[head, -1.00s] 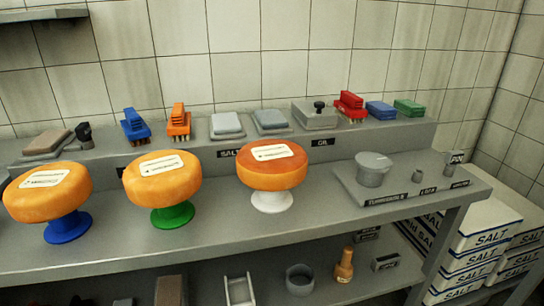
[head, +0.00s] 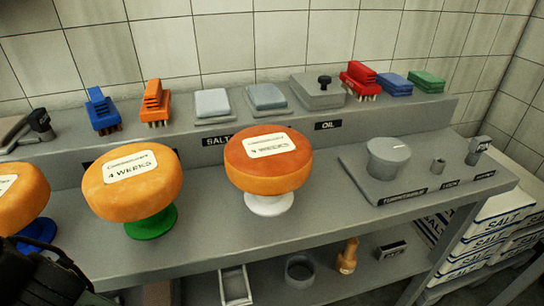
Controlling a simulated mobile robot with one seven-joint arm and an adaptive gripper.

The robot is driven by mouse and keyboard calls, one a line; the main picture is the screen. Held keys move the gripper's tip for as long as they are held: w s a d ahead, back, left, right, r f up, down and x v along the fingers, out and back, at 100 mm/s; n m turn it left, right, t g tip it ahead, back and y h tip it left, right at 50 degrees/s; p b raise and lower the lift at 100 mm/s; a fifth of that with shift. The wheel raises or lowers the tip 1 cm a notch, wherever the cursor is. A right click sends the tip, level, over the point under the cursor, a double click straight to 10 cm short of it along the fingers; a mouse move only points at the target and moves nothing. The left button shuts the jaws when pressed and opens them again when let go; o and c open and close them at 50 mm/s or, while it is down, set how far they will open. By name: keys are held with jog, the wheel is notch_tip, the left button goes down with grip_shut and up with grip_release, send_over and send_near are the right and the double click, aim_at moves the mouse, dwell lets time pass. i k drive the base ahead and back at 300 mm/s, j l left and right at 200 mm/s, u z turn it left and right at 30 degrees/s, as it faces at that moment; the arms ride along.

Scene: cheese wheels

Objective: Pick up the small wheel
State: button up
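Three orange cheese wheels stand on pedestals along the grey bench. The wheel on the white pedestal (head: 268,172) is in the middle of the head view; it has a darker reddish top and looks slightly narrower than the wheel on the green pedestal (head: 132,190) to its left. The wheel on the blue pedestal (head: 22,205) is cut off by the left edge. Labels lie on top of the wheels. A dark part of my arm or gripper (head: 42,280) shows at the lower left, apart from the middle wheel; its fingers cannot be made out.
A grey tray with a pot (head: 388,158) stands to the right of the wheels. Brushes and blocks line the raised back ledge (head: 420,112). A lower shelf (head: 325,285) holds small items. Bare bench lies between the wheels and tray.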

aim_at(261, 160)
jog(key=k+j+z, duration=0.35)
jog(key=j, duration=0.3)
jog(key=k+j+z, duration=0.35)
jog(key=k+j, duration=0.2)
